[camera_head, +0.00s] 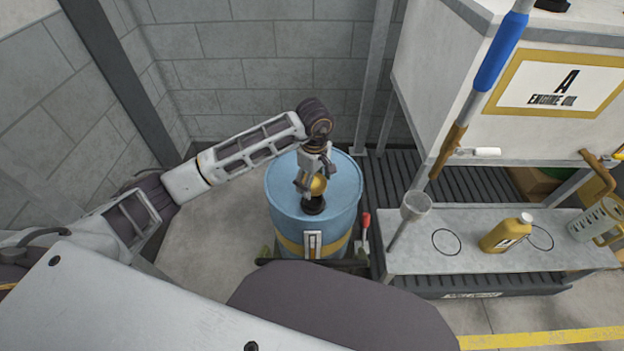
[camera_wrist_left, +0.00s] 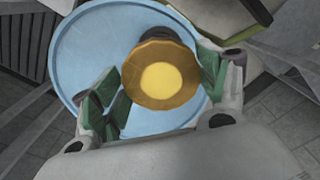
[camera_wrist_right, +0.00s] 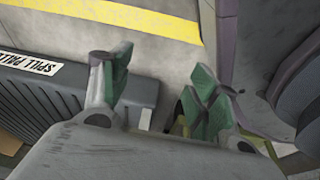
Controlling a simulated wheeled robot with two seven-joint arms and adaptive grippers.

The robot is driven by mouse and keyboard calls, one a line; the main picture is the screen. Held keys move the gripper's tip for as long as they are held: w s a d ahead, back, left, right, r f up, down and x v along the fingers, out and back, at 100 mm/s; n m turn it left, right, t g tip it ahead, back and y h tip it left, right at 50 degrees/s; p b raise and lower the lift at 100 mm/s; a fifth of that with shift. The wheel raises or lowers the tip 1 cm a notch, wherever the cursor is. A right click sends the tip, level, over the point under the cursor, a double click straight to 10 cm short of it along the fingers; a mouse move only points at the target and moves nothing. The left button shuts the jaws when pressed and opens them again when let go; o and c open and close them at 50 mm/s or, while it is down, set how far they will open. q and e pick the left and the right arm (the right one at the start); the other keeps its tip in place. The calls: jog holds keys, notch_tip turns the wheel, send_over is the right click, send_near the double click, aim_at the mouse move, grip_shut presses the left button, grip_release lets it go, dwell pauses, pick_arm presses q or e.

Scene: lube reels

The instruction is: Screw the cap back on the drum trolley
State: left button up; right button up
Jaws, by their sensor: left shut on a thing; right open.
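The blue drum (camera_head: 285,195) stands upright on the dark trolley (camera_head: 350,264), low in the corner. A round gold cap (camera_head: 318,184) sits at the drum's top above a black neck (camera_head: 313,206). My left gripper (camera_head: 316,178) reaches down from above and is shut on the cap. In the left wrist view, the cap (camera_wrist_left: 160,82) lies between the green-padded fingers of the gripper (camera_wrist_left: 160,90), over the blue lid (camera_wrist_left: 80,60). Whether the cap touches the neck is hard to tell. My right gripper (camera_wrist_right: 158,85) is open and empty in the right wrist view, away from the drum.
A grey bench (camera_head: 410,258) right of the drum holds a yellow bottle (camera_head: 505,233), a clear measuring jug (camera_head: 596,220) and a funnel (camera_head: 415,205). An engine oil tank (camera_head: 440,60) stands above it. A red-handled lever (camera_head: 366,222) rises beside the drum. Block walls close the corner behind.

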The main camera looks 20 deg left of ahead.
jog(key=shift+w, duration=0.1)
dwell(0.3)
pick_arm(q)
jog(key=shift+f+b, duration=0.3)
jog(key=shift+b, duration=0.15)
jog(key=shift+f+b, duration=0.35)
jog(key=shift+f, duration=0.4)
pick_arm(e)
jog(key=shift+w+a+r, duration=0.35)
jog(key=shift+a+r, duration=0.1)
jog(key=shift+r, duration=0.25)
jog(key=shift+w+a+r, duration=0.4)
jog(key=shift+r, duration=0.25)
jog(key=shift+w+a+r, duration=0.35)
jog(key=shift+a+r, duration=0.1)
jog(key=shift+r, duration=0.25)
